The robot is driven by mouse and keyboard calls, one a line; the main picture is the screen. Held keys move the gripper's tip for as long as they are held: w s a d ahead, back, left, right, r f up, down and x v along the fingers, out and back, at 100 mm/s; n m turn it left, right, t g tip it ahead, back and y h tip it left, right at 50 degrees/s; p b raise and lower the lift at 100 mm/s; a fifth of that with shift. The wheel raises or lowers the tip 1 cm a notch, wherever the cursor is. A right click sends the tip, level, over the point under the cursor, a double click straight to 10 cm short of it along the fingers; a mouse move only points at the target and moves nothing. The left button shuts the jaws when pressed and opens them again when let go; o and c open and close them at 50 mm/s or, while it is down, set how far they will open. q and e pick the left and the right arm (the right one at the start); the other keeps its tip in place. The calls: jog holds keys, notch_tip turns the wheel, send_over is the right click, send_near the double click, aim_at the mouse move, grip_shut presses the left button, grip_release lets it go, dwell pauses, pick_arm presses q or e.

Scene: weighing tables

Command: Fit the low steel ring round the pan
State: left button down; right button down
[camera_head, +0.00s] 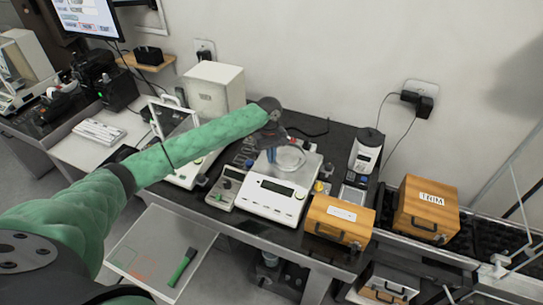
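A white balance (272,197) with a dark display stands on the black table. A pale round shape (291,157) shows at its top; I cannot tell the steel ring from the pan there. My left gripper (269,155) points down at the left edge of this round shape, with bluish fingers. The fingers are small and overlap the round shape, so I cannot tell whether they are open or shut on the ring. The gripper hides part of the balance's top. My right gripper is not in view.
A wooden box (340,222) stands right of the balance, and a small grey device (227,186) left of it. A white device (366,153) stands at the back right. A larger wooden box (427,208) is further right. A white cube-shaped box (214,88) stands behind my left arm.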

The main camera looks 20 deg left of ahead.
pick_arm(q)
jog(key=shift+f, duration=1.1)
jog(key=c, duration=1.6)
grip_release()
jog(key=shift+o, duration=0.2)
